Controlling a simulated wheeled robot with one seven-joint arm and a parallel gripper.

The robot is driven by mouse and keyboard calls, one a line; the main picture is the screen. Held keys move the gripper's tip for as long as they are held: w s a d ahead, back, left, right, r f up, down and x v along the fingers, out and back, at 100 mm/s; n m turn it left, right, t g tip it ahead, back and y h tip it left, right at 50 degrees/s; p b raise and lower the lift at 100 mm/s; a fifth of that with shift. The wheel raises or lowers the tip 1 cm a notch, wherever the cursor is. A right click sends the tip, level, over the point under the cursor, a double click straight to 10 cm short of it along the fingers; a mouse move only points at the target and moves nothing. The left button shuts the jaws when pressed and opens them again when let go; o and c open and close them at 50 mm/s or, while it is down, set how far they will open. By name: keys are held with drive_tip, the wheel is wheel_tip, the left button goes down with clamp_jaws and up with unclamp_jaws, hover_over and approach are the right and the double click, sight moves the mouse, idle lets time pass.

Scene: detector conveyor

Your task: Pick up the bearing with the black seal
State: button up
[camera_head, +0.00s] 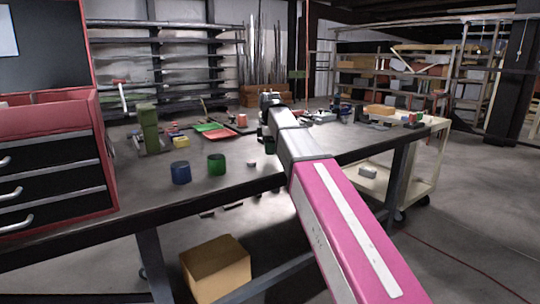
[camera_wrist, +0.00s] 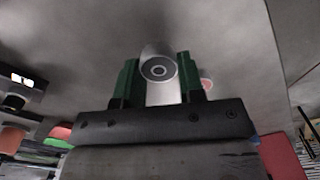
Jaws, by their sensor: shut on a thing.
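In the wrist view, my gripper (camera_wrist: 158,76) has its two green fingers closed on the sides of a short, light grey cylinder, the bearing (camera_wrist: 158,68). Its round end shows a dark grey ring around a lighter centre, which looks like the black seal. Grey tabletop lies behind it. In the head view, my gripper (camera_head: 267,142) is over the workbench (camera_head: 222,195), partly hidden by my arm, and the bearing cannot be made out there. Its height above the bench is hard to tell.
A blue cup (camera_head: 181,173), a green cup (camera_head: 216,164) and a small pinkish round part (camera_head: 251,163) stand on the bench left of my arm. Trays, tools and a green block (camera_head: 148,125) lie further back. A red tool cabinet (camera_head: 50,165) borders the left.

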drive_tip(key=s+a+r, duration=0.7)
drive_tip(key=a+r, duration=0.1)
drive_tip(key=a, duration=0.1)
drive_tip(key=shift+a, duration=0.15)
drive_tip(key=shift+a, duration=0.1)
idle(0.6)
